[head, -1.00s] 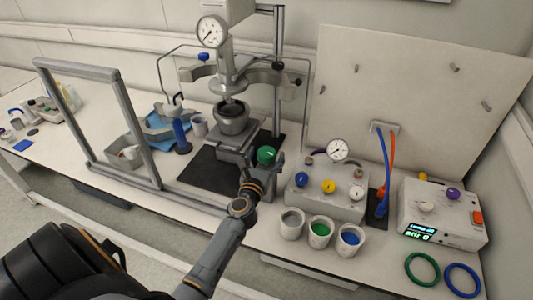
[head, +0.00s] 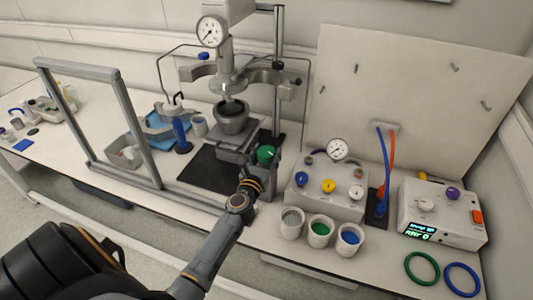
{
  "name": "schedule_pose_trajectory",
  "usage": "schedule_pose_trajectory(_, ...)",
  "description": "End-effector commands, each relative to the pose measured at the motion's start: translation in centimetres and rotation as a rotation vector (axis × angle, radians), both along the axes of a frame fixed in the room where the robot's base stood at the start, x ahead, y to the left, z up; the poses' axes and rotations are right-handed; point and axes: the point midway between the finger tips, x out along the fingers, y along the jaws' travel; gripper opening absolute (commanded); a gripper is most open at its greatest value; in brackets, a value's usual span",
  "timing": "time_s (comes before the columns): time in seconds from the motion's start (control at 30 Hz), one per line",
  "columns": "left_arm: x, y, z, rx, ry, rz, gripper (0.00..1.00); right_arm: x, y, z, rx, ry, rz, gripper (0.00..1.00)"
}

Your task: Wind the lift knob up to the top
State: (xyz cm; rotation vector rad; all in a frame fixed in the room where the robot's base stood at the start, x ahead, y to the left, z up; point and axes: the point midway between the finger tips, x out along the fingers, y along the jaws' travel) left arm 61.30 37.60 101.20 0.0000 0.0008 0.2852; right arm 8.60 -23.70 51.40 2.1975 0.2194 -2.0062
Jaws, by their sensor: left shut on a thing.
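The green lift knob (head: 266,154) sits at the front right of the lift stand below the reactor. My left gripper (head: 262,163) reaches up to it from the front and is shut on it, hiding its lower part. The grey vessel (head: 232,118) stands on the lift platform (head: 237,139), just under the reactor head (head: 232,80) with its pressure gauge (head: 211,31). A gap still shows between the vessel and the head. My right gripper is not in view.
A valve box (head: 326,192) with coloured knobs stands right of the gripper, with several cups (head: 320,231) before it. A control box (head: 442,212) and green (head: 422,268) and blue rings lie further right. A grey frame (head: 152,150) stands at left.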

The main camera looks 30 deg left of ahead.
Motion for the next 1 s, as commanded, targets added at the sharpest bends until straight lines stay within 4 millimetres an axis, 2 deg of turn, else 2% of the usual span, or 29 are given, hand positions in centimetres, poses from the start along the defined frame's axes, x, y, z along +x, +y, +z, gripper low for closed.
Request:
schedule_pose_trajectory(0.27, 0.0, 0.2, 0.0, 0.006, 0.002, -0.167, 0.23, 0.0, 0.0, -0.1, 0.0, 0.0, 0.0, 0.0)
schedule_pose_trajectory(0.47, 0.0, 0.2, -0.3, 0.005, 0.0, -0.35, 0.23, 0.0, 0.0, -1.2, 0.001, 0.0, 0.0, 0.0)
schedule_pose_trajectory(0.67, 0.1, 0.3, -0.5, 0.007, 0.0, -0.539, 0.23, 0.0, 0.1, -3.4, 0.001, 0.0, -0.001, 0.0)
schedule_pose_trajectory(1.0, 0.2, 0.3, -0.6, 0.006, -0.003, -0.861, 0.23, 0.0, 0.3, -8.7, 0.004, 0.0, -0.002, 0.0)
